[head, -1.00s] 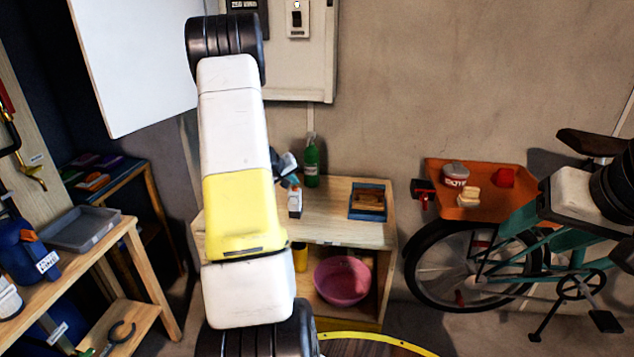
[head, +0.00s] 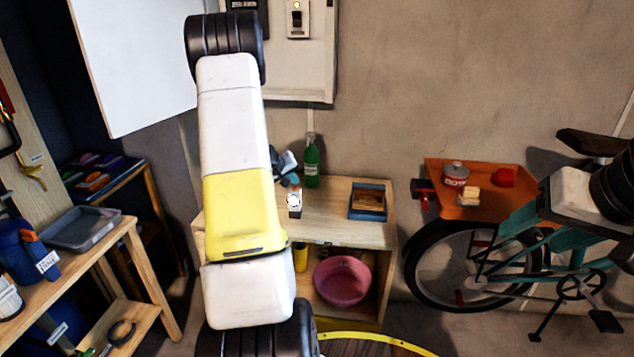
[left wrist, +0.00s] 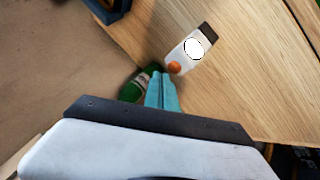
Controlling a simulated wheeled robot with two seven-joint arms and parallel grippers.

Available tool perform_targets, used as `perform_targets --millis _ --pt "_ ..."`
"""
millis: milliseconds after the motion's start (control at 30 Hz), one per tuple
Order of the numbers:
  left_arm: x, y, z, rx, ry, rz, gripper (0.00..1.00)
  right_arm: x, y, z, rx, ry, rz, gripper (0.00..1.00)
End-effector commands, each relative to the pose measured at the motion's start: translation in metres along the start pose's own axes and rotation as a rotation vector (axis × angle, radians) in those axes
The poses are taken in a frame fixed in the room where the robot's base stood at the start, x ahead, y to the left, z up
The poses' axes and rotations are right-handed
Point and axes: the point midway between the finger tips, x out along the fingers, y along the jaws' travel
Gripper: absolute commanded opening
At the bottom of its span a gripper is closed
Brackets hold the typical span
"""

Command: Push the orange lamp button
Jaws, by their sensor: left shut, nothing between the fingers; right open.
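The lamp (head: 295,213) is a small white block with a dark end on the wooden shelf unit; its round face glows white. In the left wrist view the lamp (left wrist: 184,58) shows its lit disc and the orange button (left wrist: 174,67) at its near end. My left gripper (left wrist: 161,76) is shut and empty, its teal fingertips right beside the button; I cannot tell whether they touch it. In the head view my left arm hides most of this gripper. My right gripper is out of view.
A green bottle (head: 312,163) stands just behind the lamp, close to my left fingers. A blue-framed tray (head: 368,201) lies to the right on the wooden shelf top (head: 340,228). A pink basin (head: 342,281) sits below. A bicycle (head: 480,262) stands at right.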

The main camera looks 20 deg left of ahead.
Motion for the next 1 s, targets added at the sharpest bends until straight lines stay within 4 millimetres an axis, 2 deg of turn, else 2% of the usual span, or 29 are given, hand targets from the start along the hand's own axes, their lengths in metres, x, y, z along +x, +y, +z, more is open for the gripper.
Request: perform_targets --millis 467,1000 --pt "-0.007 0.005 -0.005 0.003 0.001 0.0 0.0 0.0 0.0 0.0 0.0 0.0 0.0 0.6" --pt "-0.043 0.032 -0.032 0.003 0.002 0.001 0.0 0.0 0.0 0.0 0.0 0.0 0.0 0.6"
